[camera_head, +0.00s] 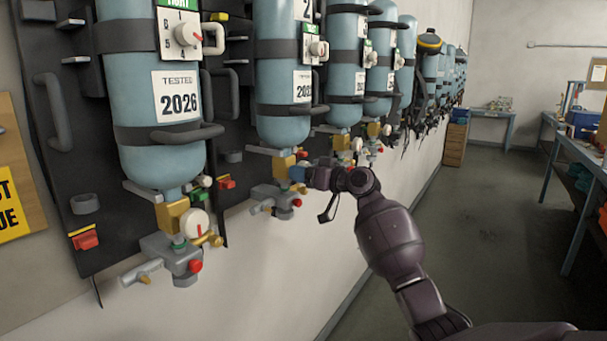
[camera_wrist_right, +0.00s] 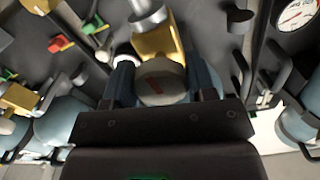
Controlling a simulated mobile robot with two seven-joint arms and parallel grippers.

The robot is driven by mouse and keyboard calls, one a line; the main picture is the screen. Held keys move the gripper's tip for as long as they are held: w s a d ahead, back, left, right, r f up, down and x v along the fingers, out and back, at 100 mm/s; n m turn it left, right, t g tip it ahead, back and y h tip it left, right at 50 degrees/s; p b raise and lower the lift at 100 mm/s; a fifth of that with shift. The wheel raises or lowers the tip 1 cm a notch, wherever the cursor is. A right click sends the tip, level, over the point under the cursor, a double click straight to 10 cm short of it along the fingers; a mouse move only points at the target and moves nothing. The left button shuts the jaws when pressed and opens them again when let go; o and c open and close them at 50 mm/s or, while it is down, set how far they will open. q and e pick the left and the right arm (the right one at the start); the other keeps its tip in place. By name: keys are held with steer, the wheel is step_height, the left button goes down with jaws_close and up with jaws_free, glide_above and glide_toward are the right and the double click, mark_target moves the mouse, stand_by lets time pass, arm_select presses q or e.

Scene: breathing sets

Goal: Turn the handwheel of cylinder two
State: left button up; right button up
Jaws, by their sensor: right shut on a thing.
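The second cylinder (camera_head: 283,130) from the left hangs on the wall, light blue, neck down, with a brass valve block (camera_head: 283,164) beneath. My right gripper (camera_head: 302,174) is at this valve, and my wrist hides most of it in the head view. In the wrist view, my right gripper (camera_wrist_right: 163,82) has one finger on each side of a round, pale handwheel (camera_wrist_right: 155,72) with a red mark. The gripper is shut on the handwheel. The brass block (camera_wrist_right: 158,42) shows just behind it. My left gripper is not in view.
The first cylinder (camera_head: 155,95) hangs to the left, with its own white handwheel (camera_head: 196,222) below. More cylinders (camera_head: 347,65) line the wall to the right. A grey manifold with a red knob (camera_head: 297,202) sits under the second valve. The floor (camera_head: 470,230) at right is open, before a workbench (camera_head: 575,150).

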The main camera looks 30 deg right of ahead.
steer(key=shift+m, duration=0.4)
steer(key=o, duration=0.9)
steer(key=shift+b+v, duration=0.95)
steer(key=shift+v, duration=4.5)
